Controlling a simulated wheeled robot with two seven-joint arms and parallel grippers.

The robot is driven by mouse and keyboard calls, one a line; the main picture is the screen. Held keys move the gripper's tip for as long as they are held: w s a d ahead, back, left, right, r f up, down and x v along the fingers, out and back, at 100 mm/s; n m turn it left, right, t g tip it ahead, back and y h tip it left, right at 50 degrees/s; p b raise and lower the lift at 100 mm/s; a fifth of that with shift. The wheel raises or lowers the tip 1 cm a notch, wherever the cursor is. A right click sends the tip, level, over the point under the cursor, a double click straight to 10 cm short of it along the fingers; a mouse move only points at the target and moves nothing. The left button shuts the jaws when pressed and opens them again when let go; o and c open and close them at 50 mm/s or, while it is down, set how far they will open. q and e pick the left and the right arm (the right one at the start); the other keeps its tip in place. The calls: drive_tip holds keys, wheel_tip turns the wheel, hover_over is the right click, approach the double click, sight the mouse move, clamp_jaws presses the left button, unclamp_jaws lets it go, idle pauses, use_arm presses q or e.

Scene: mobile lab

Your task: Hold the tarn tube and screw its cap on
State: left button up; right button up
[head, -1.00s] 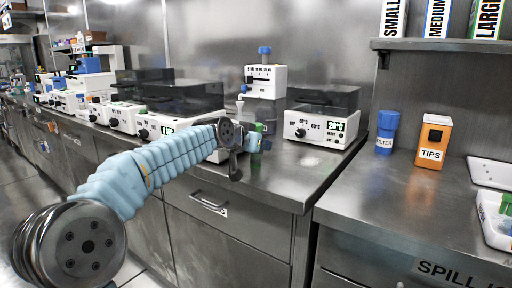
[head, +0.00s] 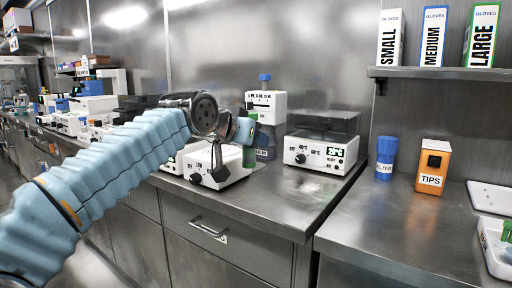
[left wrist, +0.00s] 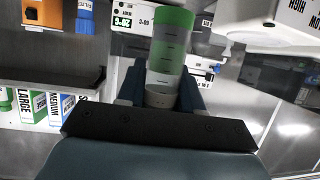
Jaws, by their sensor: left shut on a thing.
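My left gripper (head: 246,130) is held up above the steel counter, its fingers shut on a tube (head: 249,156) that hangs below them with a green lower part. In the left wrist view, which shows the room upside down, the tube (left wrist: 168,60) sits between the two fingers of the gripper (left wrist: 160,92). It is green at its far end, clear with dark graduation marks in the middle, and has a pale ring near the fingers. I cannot make out a separate cap. My right gripper is in neither view.
A white heater with a green display (head: 319,152) and a white boxy device with a blue top (head: 265,106) stand behind the gripper. A blue filter bottle (head: 386,157) and an orange tips box (head: 432,167) stand at right. The counter front (head: 290,205) is clear.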

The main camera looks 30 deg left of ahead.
use_arm(q)
drive_tip(key=shift+s+d+r, duration=0.25)
drive_tip(key=shift+s, duration=0.3)
drive_tip(key=shift+s+d+r, duration=0.2)
drive_tip(key=shift+s+r, duration=0.05)
drive_tip(key=shift+s, duration=0.3)
drive_tip(key=o, duration=0.5)
drive_tip(key=shift+c, duration=0.2)
clamp_jaws()
